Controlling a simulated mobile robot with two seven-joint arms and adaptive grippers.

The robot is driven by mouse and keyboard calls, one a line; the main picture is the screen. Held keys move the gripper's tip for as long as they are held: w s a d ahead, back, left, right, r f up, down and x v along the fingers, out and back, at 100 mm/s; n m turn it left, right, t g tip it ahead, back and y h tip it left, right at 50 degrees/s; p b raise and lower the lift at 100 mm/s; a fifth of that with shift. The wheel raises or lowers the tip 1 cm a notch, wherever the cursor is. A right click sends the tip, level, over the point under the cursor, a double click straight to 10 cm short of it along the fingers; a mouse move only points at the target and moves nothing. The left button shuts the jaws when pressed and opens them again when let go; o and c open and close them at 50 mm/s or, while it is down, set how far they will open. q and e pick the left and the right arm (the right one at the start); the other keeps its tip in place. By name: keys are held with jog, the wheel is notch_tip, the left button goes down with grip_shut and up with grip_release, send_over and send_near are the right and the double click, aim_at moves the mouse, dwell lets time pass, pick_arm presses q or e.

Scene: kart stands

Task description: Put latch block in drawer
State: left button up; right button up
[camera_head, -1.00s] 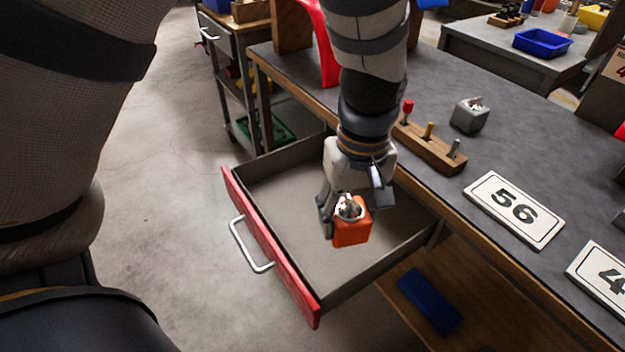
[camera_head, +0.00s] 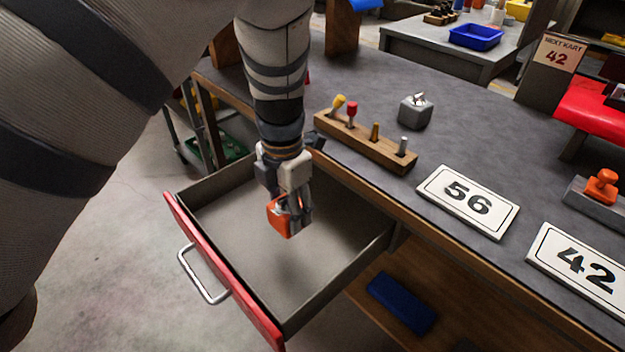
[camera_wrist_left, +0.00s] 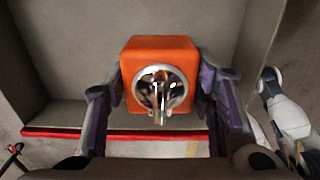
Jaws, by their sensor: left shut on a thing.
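An orange block (camera_head: 279,217) with a round metal latch fitting is held in my left gripper (camera_head: 291,207). In the left wrist view the orange block (camera_wrist_left: 160,90) sits between the two fingers (camera_wrist_left: 162,107), its metal fitting facing the camera. The drawer (camera_head: 225,302) with a red front and metal handle is pulled open below the bench top. The gripper and block are over the open drawer, and the visible drawer floor is empty. I cannot tell how high the block is above that floor. My right gripper is not clearly seen.
On the grey bench top (camera_head: 470,135) stand a wooden rack (camera_head: 365,142) with several coloured pegs, a grey block (camera_head: 416,111) with a metal fitting, and number plates 56 (camera_head: 468,201) and 42 (camera_head: 580,264). A blue item (camera_head: 402,302) lies on the shelf below.

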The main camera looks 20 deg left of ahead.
pick_arm(q)
jog(key=w+a+f, duration=0.1)
jog(key=f, duration=0.1)
jog(key=a+f, duration=0.1)
jog(key=a, duration=0.1)
jog(key=w+a+f+b, duration=0.1)
jog(key=f, duration=0.1)
jog(key=shift+w+a+f, duration=0.2)
jog(key=shift+w+f, duration=0.1)
jog(key=f, duration=0.3)
jog(key=shift+w+a+f, duration=0.2)
jog(key=shift+a+f, duration=0.15)
jog(key=shift+f, duration=0.05)
pick_arm(e)
jog(key=shift+s+f+g, duration=0.4)
jog(key=shift+s+f, duration=0.5)
jog(key=shift+f, duration=0.05)
pick_arm(q)
jog(key=shift+f, duration=0.15)
jog(key=o, duration=1.4)
pick_arm(e)
jog(key=shift+s, duration=0.1)
pick_arm(q)
notch_tip(320, 180, up, 12)
jog(key=shift+r+p, duration=0.2)
jog(key=shift+p, duration=0.2)
pick_arm(e)
jog(key=shift+w+r, duration=0.65)
jog(key=shift+w, duration=0.05)
